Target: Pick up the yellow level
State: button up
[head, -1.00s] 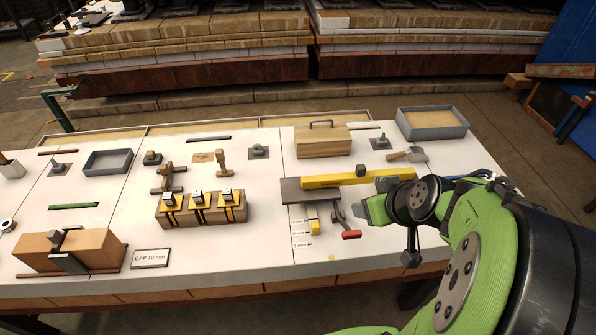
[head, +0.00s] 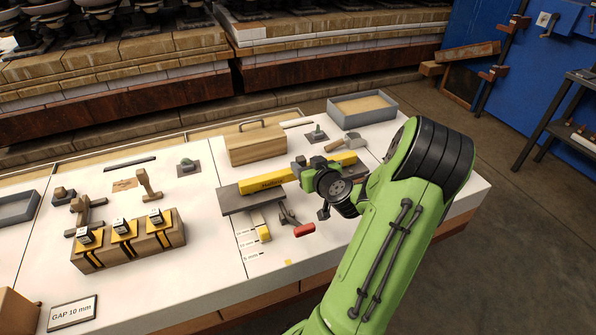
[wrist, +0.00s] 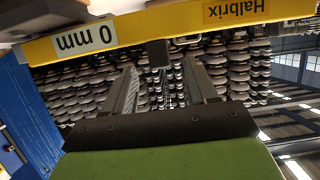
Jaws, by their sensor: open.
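The yellow level (head: 264,183) lies on the right part of the white table, with its left end on a dark grey plate (head: 238,203). My gripper (head: 303,171) is at the right half of the level, and my wrist hides part of it. In the wrist view the level (wrist: 155,27) runs across the top, with a white "0 mm" label and the word "Halbrix". My gripper's two fingers (wrist: 160,64) are apart, with nothing between them, and point at the level's edge. A small dark block (wrist: 158,53) shows at that edge between the fingertips. I cannot tell whether the fingers touch the level.
A red-handled tool (head: 304,230) and a small yellow-ended block (head: 262,232) lie in front of the level. A wooden box with a handle (head: 258,147) stands behind it. A trowel (head: 343,143) and a grey sand tray (head: 362,106) are at the back right.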

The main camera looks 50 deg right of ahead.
jog(key=x, duration=0.6)
jog(key=shift+w+f, duration=0.15)
jog(key=shift+w, duration=0.15)
jog(key=shift+d, duration=0.1)
grip_shut()
